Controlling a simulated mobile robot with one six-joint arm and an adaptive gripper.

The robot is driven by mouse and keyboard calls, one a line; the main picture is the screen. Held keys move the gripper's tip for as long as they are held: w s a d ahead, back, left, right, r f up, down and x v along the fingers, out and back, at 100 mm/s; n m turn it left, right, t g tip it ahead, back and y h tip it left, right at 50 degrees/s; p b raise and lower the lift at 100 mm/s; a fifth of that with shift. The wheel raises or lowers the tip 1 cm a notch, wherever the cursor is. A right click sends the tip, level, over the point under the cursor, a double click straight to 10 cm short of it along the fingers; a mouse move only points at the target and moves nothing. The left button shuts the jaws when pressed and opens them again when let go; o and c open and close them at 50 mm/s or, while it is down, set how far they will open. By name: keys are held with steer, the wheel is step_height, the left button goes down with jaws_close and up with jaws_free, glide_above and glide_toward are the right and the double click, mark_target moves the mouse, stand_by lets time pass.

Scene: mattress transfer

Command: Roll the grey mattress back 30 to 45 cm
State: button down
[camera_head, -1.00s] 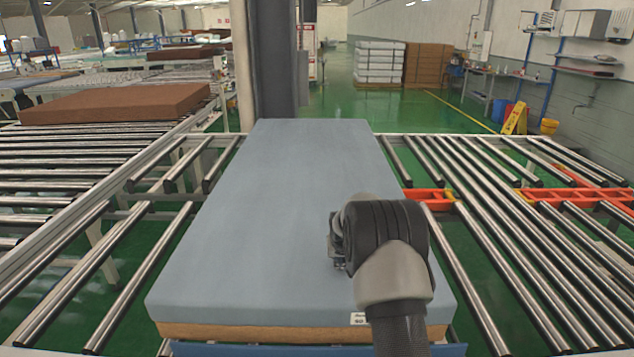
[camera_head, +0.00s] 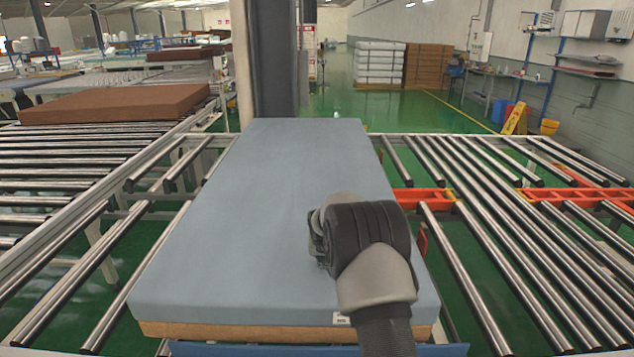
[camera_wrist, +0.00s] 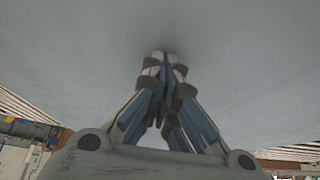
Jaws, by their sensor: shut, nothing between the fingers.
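The grey mattress (camera_head: 235,215) is a long blue-grey slab with a tan lower layer along its near edge. It lies flat lengthwise on the rollers in the head view, with a small white label on its near edge. My gripper (camera_wrist: 165,58) is shut and empty in the wrist view. Its fingertips point at the mattress's grey top (camera_wrist: 250,50) and seem to touch it, with a dark shadow around them. In the head view my wrist is over the right, near half of the mattress and mostly hides the fingers.
Metal rollers (camera_head: 490,230) run on both sides, with green floor between them. Orange frame parts (camera_head: 425,195) sit right of the mattress. A dark column (camera_head: 272,60) stands behind its far end. A brown mattress (camera_head: 115,103) lies on rollers at the far left.

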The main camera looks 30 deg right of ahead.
mark_target(308, 265)
steer(key=shift+s+f, duration=0.2)
steer(key=shift+f, duration=0.2)
steer(key=shift+w+a+f+b, duration=0.1)
steer(key=shift+w+a+b, duration=0.2)
steer(key=shift+a, duration=0.45)
steer(key=shift+w+a+b, duration=0.25)
steer(key=shift+w+a, duration=0.1)
steer(key=shift+a, duration=0.35)
steer(key=shift+w+a+f+b, duration=0.1)
steer(key=shift+w+a+b, duration=0.2)
steer(key=shift+a, duration=0.55)
steer(key=shift+r, duration=0.1)
steer(key=shift+w+a+r+b, duration=0.1)
steer(key=shift+w+a, duration=0.3)
steer(key=shift+a, duration=0.3)
steer(key=shift+w+a+b, duration=0.15)
steer(key=shift+w+a, duration=0.25)
steer(key=shift+a, duration=0.35)
steer(key=shift+w+a+r+b, duration=0.1)
steer(key=shift+w+a, duration=0.3)
steer(key=shift+a, duration=0.3)
